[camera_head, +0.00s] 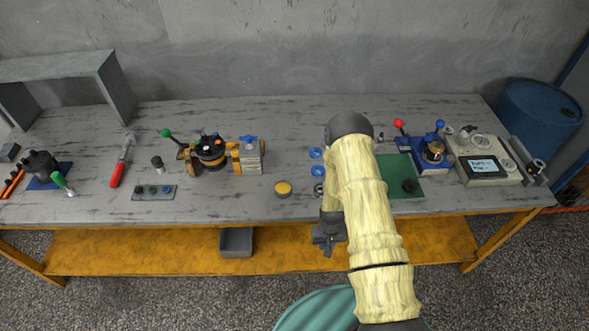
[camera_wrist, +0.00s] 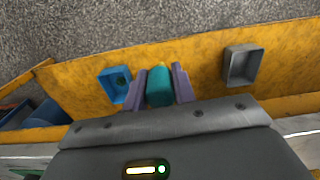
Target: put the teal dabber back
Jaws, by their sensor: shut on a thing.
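The teal dabber (camera_wrist: 160,88), a rounded teal body with a yellow tip, is between the two purple-grey fingers of my gripper (camera_wrist: 160,86) in the wrist view. The fingers are shut on it. In the head view my gripper (camera_head: 328,237) hangs just off the bench's front edge, over the lower shelf; the dabber cannot be made out there. A blue bin (camera_wrist: 106,86) with a small dark green spot inside lies left of the fingers in the wrist view. My arm seems to hide it in the head view.
A grey bin (camera_head: 237,243) stands on the yellow lower shelf (camera_head: 150,252); it also shows in the wrist view (camera_wrist: 241,66). On the bench (camera_head: 290,120) are a yellow-topped round tin (camera_head: 283,188), blue rings (camera_head: 317,171), a green mat (camera_head: 400,169) and a motor assembly (camera_head: 212,153).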

